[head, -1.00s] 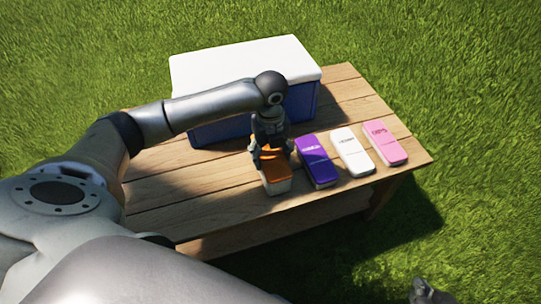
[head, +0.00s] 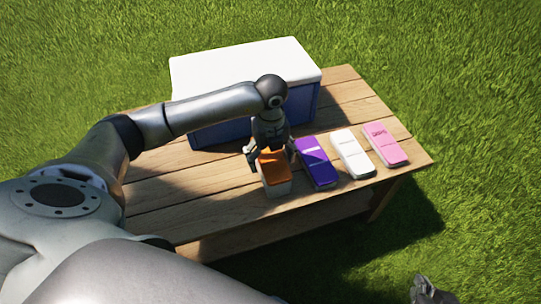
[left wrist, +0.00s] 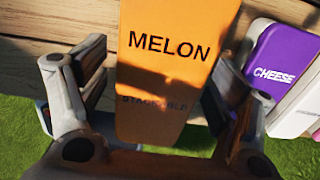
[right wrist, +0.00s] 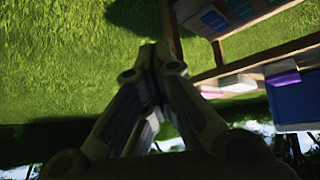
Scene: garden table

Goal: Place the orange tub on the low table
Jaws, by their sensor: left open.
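The orange tub (head: 274,168), with an orange lid and pale sides, rests on the wooden table (head: 200,218) at the left end of a row of tubs. The left wrist view shows its lid (left wrist: 165,75) marked MELON. My left gripper (head: 271,160) is open around the tub from above, one finger on each side. In the left wrist view the fingers (left wrist: 155,110) stand apart from its sides. My right gripper (head: 425,291) is low over the grass at the bottom right. Its fingers (right wrist: 155,60) are together and empty in the right wrist view.
A purple tub (head: 317,161) marked CHEESE stands close right of the orange tub. A white tub (head: 352,153) and a pink tub (head: 385,145) follow. A blue cooler with a white lid (head: 240,70) stands behind. The table's front left is bare.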

